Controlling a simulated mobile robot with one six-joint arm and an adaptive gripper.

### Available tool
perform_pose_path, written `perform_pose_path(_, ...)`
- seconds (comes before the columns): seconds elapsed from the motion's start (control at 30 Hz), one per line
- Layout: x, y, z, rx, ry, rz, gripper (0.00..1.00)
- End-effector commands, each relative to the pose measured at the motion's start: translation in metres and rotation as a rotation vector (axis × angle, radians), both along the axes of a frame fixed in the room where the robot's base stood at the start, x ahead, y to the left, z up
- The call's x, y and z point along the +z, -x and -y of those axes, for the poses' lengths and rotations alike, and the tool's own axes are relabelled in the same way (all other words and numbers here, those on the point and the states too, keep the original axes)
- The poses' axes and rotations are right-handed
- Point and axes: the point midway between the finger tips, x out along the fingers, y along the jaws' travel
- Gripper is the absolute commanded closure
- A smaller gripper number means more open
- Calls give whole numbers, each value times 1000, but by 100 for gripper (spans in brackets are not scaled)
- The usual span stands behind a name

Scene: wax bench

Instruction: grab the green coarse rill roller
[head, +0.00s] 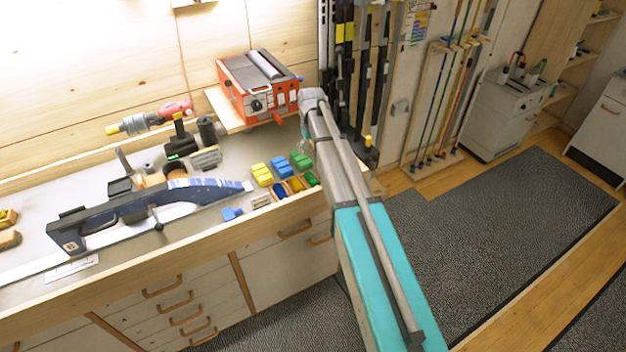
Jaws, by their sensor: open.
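Two green pieces lie at the right end of a coloured group on the bench, close to my arm. The rear one is a green block-like piece (301,161), beside a blue one (281,166) and a yellow one (262,175). The front one is a smaller green piece (312,178), in a row with dark blue and yellow ones. They are too small to tell which is the coarse rill roller. My arm reaches up from the lower right, passing just right of the green pieces. I cannot make out my gripper's fingers.
A ski vise (120,218) fills the bench's left half. A red machine (258,88) stands behind the coloured pieces. A pink-and-yellow tool (150,118), a dark stand (180,143) and a loose blue piece (231,213) are nearby. The bench's front edge (190,243) is clear.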

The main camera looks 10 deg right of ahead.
Motion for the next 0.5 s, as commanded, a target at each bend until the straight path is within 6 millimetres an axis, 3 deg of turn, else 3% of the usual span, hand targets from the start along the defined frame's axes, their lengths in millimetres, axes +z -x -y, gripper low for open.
perform_pose_path(0.27, -4, 0, 1, -1, 0, 0, 9)
perform_pose_path(0.5, -19, 0, 1, -2, 0, 0, 9)
